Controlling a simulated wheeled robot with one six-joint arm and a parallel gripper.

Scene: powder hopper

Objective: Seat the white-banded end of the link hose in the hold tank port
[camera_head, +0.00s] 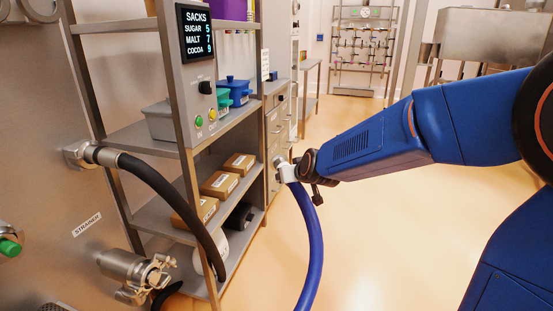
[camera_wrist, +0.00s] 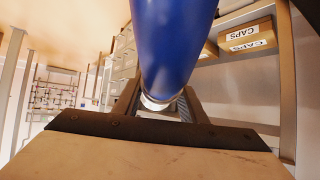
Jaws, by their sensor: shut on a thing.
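The blue link hose (camera_head: 312,235) hangs down from my gripper (camera_head: 293,172), with its lower part running out of the bottom of the head view. Its white-banded end (camera_head: 287,172) is at the jaws, with a small metallic tip beyond the band pointing up and left. In the wrist view the blue hose (camera_wrist: 175,40) fills the space between the jaws of my gripper (camera_wrist: 158,105), which are shut on it, and a pale band (camera_wrist: 158,103) shows there. The held end is in free air in front of the shelving. I cannot identify the hold tank port in either view.
A steel panel at left has a label reading STRAINER (camera_head: 87,225), a fitting with a black hose (camera_head: 165,190), and a lower clamped fitting (camera_head: 128,267). A shelf rack (camera_head: 150,133) with bins and boxes stands beyond. The floor (camera_head: 390,240) at the right is clear.

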